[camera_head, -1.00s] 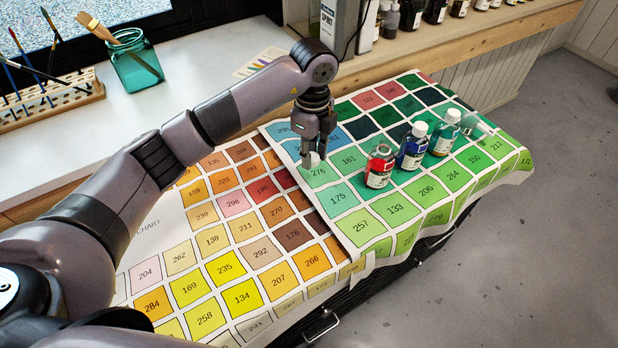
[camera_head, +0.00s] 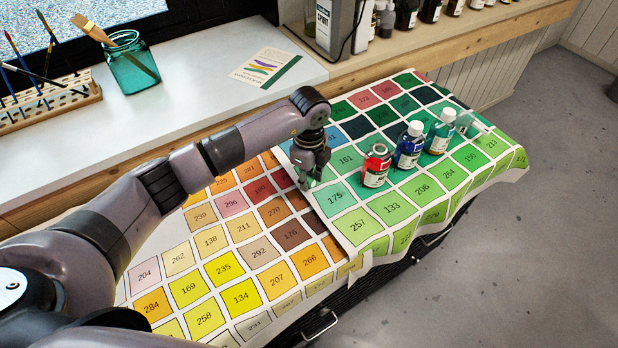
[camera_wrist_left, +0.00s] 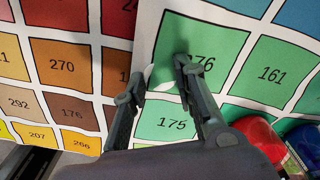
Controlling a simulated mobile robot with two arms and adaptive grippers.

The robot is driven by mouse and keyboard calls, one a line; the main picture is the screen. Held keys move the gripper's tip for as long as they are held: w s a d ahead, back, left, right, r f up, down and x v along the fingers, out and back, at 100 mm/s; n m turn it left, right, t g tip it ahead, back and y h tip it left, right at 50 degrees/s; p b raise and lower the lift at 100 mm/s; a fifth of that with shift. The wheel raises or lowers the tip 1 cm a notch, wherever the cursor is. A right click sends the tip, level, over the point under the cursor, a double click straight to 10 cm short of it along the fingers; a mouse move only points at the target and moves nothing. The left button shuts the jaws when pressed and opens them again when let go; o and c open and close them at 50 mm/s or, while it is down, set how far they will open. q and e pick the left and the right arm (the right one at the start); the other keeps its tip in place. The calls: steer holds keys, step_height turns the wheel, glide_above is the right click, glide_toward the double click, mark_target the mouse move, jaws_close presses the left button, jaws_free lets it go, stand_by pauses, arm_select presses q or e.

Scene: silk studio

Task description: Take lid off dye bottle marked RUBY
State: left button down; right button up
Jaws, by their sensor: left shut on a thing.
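My right gripper is not in view.
A blue bottle (camera_head: 409,149) and a teal bottle (camera_head: 440,134), both white-capped, stand in a row right of the red one. A clear, tipped vessel (camera_head: 472,126) lies beyond. A glass jar (camera_head: 133,66) stands on the white sill. The chart's front is clear.

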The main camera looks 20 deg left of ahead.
arm_select(q)
steer(key=c, duration=1.3)
jaws_free()
steer(key=shift+f, duration=0.15)
